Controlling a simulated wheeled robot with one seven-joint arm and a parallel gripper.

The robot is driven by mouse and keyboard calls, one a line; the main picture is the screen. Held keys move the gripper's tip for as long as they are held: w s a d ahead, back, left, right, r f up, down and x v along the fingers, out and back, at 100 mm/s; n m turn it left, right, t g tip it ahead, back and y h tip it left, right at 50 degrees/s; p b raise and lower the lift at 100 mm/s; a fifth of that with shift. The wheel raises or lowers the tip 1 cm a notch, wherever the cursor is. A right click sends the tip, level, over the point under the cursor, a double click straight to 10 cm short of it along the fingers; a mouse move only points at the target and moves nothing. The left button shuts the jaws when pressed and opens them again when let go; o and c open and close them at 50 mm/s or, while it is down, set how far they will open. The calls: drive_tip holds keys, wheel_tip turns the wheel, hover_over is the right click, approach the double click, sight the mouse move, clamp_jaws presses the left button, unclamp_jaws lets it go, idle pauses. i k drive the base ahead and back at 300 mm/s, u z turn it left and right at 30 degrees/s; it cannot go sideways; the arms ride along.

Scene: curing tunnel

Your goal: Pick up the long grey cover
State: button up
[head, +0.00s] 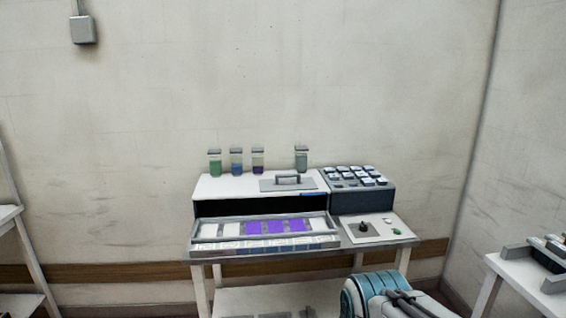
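A flat grey plate with a raised handle (288,183) lies on the white top of the machine; it is the one cover-like grey thing I can make out, and I cannot tell for sure that it is the long grey cover. My arm's teal and white end shows at the bottom edge, with dark grey parts that look like my gripper (402,300). It is in front of the bench, low and right of the plate, and touches nothing I can see. Its fingers are not clear enough to tell open from shut.
The machine (209,186) stands on a white bench (200,291), with a tray (334,240) of white and purple pieces in front. Jars (215,163) line its back edge. A dark block of white-capped containers (347,202) sits right. Side tables (510,268) stand left and right.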

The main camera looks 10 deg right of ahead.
sight(277, 185)
drive_tip(key=z, duration=0.05)
drive_tip(key=i, duration=2.1)
drive_tip(key=u, duration=0.05)
